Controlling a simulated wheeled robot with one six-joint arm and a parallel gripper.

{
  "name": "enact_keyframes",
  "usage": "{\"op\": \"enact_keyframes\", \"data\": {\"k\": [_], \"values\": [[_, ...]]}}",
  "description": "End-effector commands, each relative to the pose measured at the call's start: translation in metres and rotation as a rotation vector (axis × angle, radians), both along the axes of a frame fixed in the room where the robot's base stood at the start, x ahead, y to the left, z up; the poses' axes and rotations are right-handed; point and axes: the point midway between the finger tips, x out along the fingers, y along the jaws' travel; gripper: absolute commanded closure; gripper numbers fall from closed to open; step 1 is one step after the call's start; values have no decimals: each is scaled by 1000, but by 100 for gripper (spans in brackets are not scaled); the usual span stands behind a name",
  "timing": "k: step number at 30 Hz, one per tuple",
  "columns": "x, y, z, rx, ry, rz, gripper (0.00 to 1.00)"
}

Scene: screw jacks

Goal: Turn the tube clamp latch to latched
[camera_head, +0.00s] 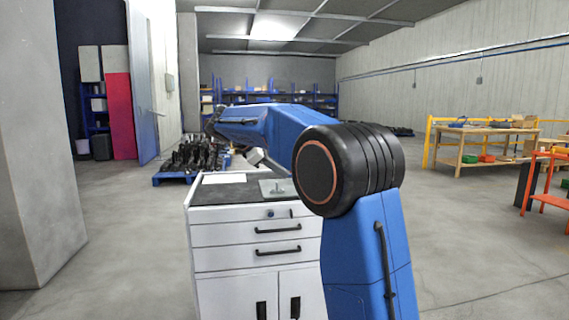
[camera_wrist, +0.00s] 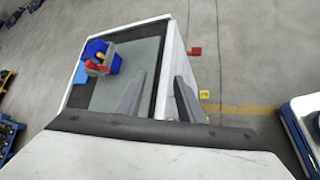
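A blue and grey fixture (camera_wrist: 112,62) with a red part (camera_wrist: 95,66) and a bit of yellow stands on a grey-green plate (camera_wrist: 140,63) at the upper left of the wrist view. It looks like the tube clamp, but its latch position is too small to tell. My gripper (camera_wrist: 160,76) has its two grey fingers apart with nothing between them. It is to the right of the fixture and not touching it. In the head view a grey plate (camera_head: 270,190) shows on the cabinet top, and my arm hides part of that area.
The white cabinet (camera_head: 231,237) with drawers has a dark top (camera_head: 228,193) with a white sheet (camera_head: 224,178). A blue pallet with dark parts (camera_head: 185,165) stands behind. A wooden bench (camera_head: 490,143) and orange stand (camera_head: 546,180) are at right. The floor between is clear.

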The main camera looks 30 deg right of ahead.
Motion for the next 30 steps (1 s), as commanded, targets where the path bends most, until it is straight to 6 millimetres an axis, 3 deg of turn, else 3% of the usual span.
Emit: {"op": "enact_keyframes", "data": {"k": [3, 15, 24, 30], "values": [[38, -1, 3, -81, 63, 20, 65], [143, 3, 5, -340, 282, 36, 65], [203, 19, -12, -507, 442, 1, 65], [229, 33, -29, -594, 536, -40, 65]]}}
